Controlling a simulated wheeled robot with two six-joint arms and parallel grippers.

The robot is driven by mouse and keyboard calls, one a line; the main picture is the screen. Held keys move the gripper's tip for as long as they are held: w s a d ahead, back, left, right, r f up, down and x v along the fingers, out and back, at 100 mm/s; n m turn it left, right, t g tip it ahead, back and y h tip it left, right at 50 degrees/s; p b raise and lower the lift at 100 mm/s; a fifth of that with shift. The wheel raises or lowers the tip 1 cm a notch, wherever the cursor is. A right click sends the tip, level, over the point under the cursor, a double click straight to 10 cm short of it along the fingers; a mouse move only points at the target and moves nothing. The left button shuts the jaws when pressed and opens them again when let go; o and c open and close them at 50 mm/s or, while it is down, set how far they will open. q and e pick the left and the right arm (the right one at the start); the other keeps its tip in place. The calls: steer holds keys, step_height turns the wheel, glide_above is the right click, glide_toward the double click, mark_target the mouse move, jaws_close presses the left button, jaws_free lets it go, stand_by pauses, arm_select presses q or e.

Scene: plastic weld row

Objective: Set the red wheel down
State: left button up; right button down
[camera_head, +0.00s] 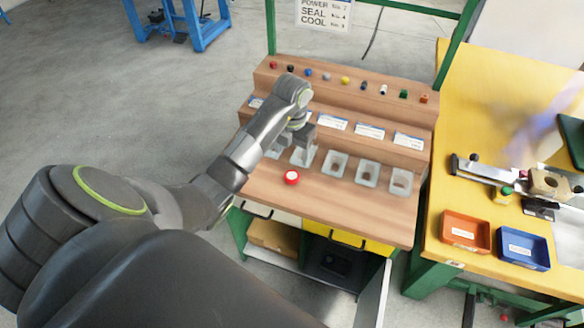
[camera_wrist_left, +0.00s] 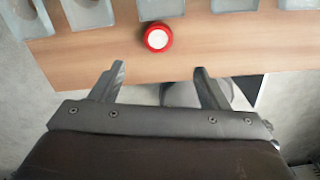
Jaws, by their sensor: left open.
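The red wheel (camera_head: 291,177) with a white centre rests on the wooden bench top (camera_head: 340,206), in front of the row of clear bins. In the left wrist view the red wheel (camera_wrist_left: 157,37) lies just beyond the fingertips, roughly centred between them and clear of both. My left gripper (camera_head: 297,138) is open and empty, and in the head view it hangs behind the wheel, over the bins. Its two spread fingers (camera_wrist_left: 158,70) show in the left wrist view. My right gripper is not in view.
Several clear bins (camera_head: 367,173) stand behind the wheel, below label cards on a stepped wooden rack (camera_head: 375,115) with small coloured parts. At the right, a yellow table holds an orange tray (camera_head: 443,232) and a blue tray (camera_head: 500,248). The bench's front strip is free right of the wheel.

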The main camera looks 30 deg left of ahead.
arm_select(q)
steer(key=b, duration=0.5)
glide_above(292, 175)
steer(key=f, duration=0.6)
steer(key=shift+s+d, duration=0.2)
steer(key=shift+s, duration=0.05)
steer(key=shift+w+a+f+p, duration=0.15)
steer(key=shift+f+p, duration=0.15)
steer(key=shift+f, duration=1.95)
steer(key=c, duration=1.1)
steer(key=shift+c, duration=0.2)
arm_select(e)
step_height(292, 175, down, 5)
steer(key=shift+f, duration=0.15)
arm_select(q)
steer(key=shift+r, duration=0.15)
